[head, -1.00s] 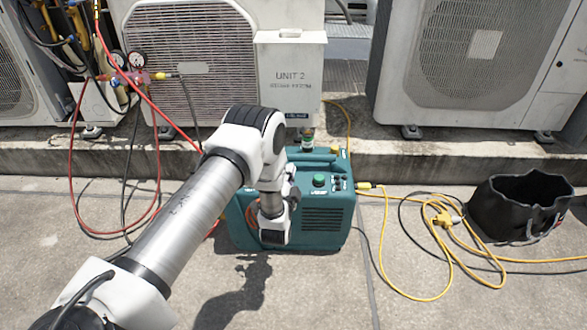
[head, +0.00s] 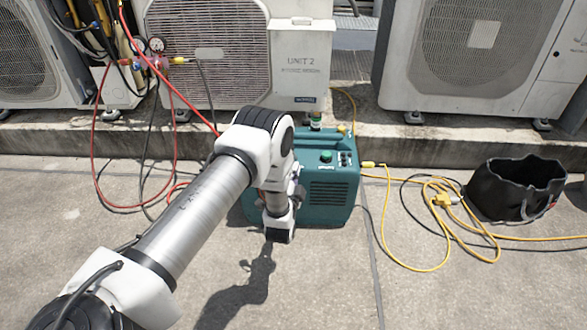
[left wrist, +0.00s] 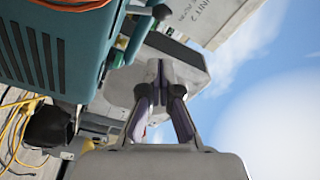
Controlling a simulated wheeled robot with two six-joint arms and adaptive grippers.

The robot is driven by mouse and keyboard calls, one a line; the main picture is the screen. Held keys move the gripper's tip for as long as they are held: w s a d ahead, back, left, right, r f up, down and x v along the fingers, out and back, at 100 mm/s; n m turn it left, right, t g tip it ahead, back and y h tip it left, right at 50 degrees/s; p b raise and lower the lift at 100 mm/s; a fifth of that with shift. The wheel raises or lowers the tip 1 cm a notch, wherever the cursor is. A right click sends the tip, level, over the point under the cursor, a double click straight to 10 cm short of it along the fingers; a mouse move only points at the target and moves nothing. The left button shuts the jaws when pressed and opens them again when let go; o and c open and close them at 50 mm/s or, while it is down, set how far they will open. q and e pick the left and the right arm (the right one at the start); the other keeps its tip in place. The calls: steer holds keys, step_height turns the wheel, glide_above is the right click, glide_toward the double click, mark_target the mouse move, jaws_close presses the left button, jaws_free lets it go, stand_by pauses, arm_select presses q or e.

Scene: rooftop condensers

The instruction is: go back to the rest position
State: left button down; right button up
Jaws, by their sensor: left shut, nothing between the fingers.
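My left arm reaches in from the lower left in the head view and its wrist hangs in front of the teal machine (head: 325,205). My left gripper (head: 298,193) is mostly hidden behind the wrist there. In the left wrist view the left gripper (left wrist: 160,72) shows its two fingers together, with nothing between them. The teal machine (left wrist: 60,45) fills the upper left of that view, beside the fingers. My right gripper is in neither view.
The Unit 2 condenser (head: 300,75) and another condenser (head: 480,55) stand on a concrete ledge (head: 420,150). A gauge manifold (head: 155,62) with red hoses hangs at left. A black bag (head: 515,190) and yellow cable (head: 410,268) lie at right.

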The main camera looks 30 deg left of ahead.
arm_select(q)
steer(key=shift+f, duration=0.1)
stand_by(0.3)
steer(key=s+d+f+g+h+p, duration=0.45)
steer(key=s+d+g, duration=0.25)
steer(key=s+d, duration=0.55)
steer(key=s+d+f+n+g+h, duration=0.2)
steer(key=s+n+g, duration=0.25)
steer(key=s, duration=0.85)
steer(key=s+d+f+n+g+h, duration=0.1)
steer(key=s+f+n+g, duration=0.3)
steer(key=s, duration=1)
step_height(320, 180, up, 40)
steer(key=g+p, duration=0.1)
steer(key=p, duration=3.7)
steer(key=shift+r+g, duration=0.2)
steer(key=shift+g, duration=0.15)
